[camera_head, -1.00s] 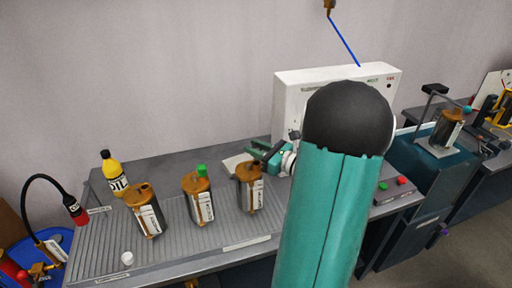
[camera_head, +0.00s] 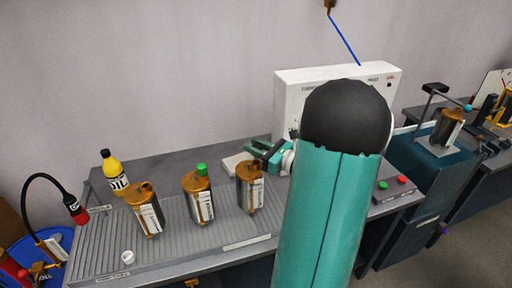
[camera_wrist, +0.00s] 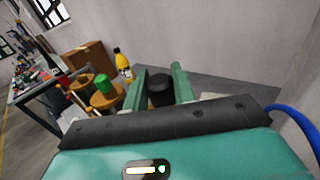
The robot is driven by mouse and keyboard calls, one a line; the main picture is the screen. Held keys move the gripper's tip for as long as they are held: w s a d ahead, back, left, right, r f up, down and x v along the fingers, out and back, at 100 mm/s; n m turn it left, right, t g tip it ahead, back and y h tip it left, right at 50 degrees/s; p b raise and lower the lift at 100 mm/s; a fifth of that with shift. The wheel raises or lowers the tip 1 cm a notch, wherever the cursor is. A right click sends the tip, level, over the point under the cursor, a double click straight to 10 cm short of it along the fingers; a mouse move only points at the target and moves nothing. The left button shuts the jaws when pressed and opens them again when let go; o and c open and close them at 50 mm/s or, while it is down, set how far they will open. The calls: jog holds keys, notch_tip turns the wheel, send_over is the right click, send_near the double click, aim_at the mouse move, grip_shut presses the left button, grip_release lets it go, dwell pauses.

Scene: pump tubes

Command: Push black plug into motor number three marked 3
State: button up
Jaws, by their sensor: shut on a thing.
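The black plug (camera_wrist: 160,92) is between the two green fingers of my gripper (camera_wrist: 160,88) in the wrist view, and the gripper is shut on it. In the head view my gripper (camera_head: 264,154) is just behind and right of the right-hand brass-and-black motor (camera_head: 250,190). I cannot tell whether the plug touches that motor. The middle motor (camera_head: 199,204) has a green plug (camera_head: 201,168) on top, which also shows in the wrist view (camera_wrist: 103,84). The left motor (camera_head: 146,212) stands beside it. The motor labels are too small to read.
A yellow oil bottle (camera_head: 114,172) stands at the bench's back left. A white cap (camera_head: 127,257) lies near the front of the ribbed bench (camera_head: 100,238). A white box (camera_head: 290,92) stands behind my arm. Red and green buttons (camera_head: 392,184) are on the right.

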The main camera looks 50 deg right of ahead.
aim_at(256, 159)
jog(key=shift+f, duration=1.8)
jog(key=o, duration=1.1)
jog(key=shift+c, duration=0.2)
jog(key=shift+s, duration=0.1)
jog(key=s+d, duration=0.2)
jog(key=s, duration=1.1)
jog(key=shift+s, duration=0.25)
